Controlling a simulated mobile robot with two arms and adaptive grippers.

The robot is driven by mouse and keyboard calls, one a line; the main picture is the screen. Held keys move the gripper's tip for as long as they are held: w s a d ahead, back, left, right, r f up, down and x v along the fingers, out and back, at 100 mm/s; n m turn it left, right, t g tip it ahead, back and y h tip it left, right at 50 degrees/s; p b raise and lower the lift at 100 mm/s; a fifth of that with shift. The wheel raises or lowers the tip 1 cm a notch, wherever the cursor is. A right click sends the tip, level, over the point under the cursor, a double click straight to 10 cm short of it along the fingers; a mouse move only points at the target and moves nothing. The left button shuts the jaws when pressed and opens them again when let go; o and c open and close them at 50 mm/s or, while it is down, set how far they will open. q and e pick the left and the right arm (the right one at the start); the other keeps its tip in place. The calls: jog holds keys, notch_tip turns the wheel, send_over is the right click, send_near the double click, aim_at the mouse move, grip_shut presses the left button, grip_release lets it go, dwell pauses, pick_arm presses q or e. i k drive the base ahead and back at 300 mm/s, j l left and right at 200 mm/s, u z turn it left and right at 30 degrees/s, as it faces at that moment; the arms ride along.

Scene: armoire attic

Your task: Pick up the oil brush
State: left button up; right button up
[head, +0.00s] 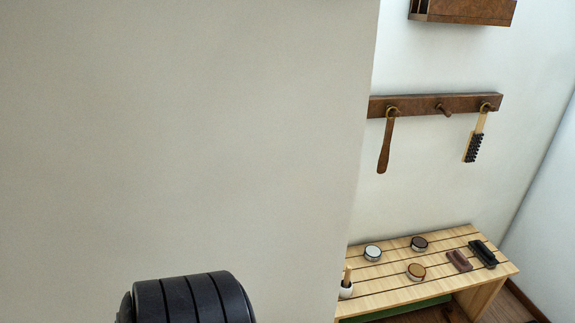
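Several brush-like things show, and I cannot tell for sure which is the oil brush. A brush with dark bristles and a light wooden handle (475,147) hangs from the right peg of a wall rail. A black brush (483,254) and a smaller reddish-brown brush (459,261) lie at the right end of a slatted wooden bench (400,292). A light wooden handle (347,273) stands up from a small white pot (346,291) at the bench's left end, partly cut off by the wall edge. Neither gripper is in view.
A near wall (190,140) fills the left and middle and hides part of the bench. The dark wooden peg rail (420,106) also holds a brown shoehorn-like tool (385,148). Several small round tins, one with a white top (372,253), sit on the bench.

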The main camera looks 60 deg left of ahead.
aim_at(347, 271)
jog(key=i+j+u, duration=0.15)
jog(key=u, duration=1.95)
